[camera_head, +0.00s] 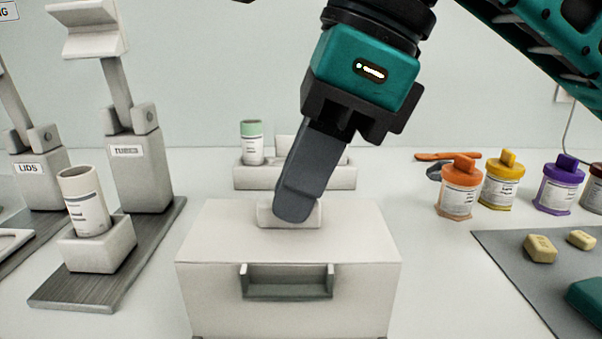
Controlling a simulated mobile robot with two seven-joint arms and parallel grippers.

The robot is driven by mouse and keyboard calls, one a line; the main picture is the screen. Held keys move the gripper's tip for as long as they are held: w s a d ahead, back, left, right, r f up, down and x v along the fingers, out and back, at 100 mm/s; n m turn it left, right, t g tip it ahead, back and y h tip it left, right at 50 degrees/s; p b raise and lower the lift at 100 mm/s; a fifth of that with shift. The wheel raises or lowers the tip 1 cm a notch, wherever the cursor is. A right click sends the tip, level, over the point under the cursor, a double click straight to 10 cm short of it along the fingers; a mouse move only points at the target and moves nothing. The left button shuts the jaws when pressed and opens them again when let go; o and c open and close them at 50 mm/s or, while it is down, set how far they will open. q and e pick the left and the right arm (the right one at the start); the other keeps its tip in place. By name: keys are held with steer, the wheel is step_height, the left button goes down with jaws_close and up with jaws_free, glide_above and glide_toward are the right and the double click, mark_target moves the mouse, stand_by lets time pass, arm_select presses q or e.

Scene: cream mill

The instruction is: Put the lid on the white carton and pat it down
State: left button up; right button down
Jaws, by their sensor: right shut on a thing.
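The white carton (220,295) stands at the front centre of the table, with a grey recessed ledge on its front face. A flat white lid (215,235) lies level across its top; I see no clear gap between them, but cannot tell if it is fully seated. A small white block-like handle (265,214) rises from the lid. My right gripper (296,212) comes down from above, tilted, and is shut on this handle. Its near finger hides much of the handle, and the far finger is hidden.
Behind the carton is a white holder (255,177) with a green-capped tube (252,142). Left are stands marked LIDS (40,180) and TUBES (145,180), with an open tube (85,200). Right are several coloured jars (459,190) and a grey mat (510,260) with yellowish blocks (540,248).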

jaws_free()
stand_by(1.0)
steer(key=shift+r, duration=0.1)
steer(key=shift+r+p, duration=0.8)
steer(key=shift+r, duration=0.05)
steer(key=shift+r+p, duration=2.05)
steer(key=shift+r, duration=0.55)
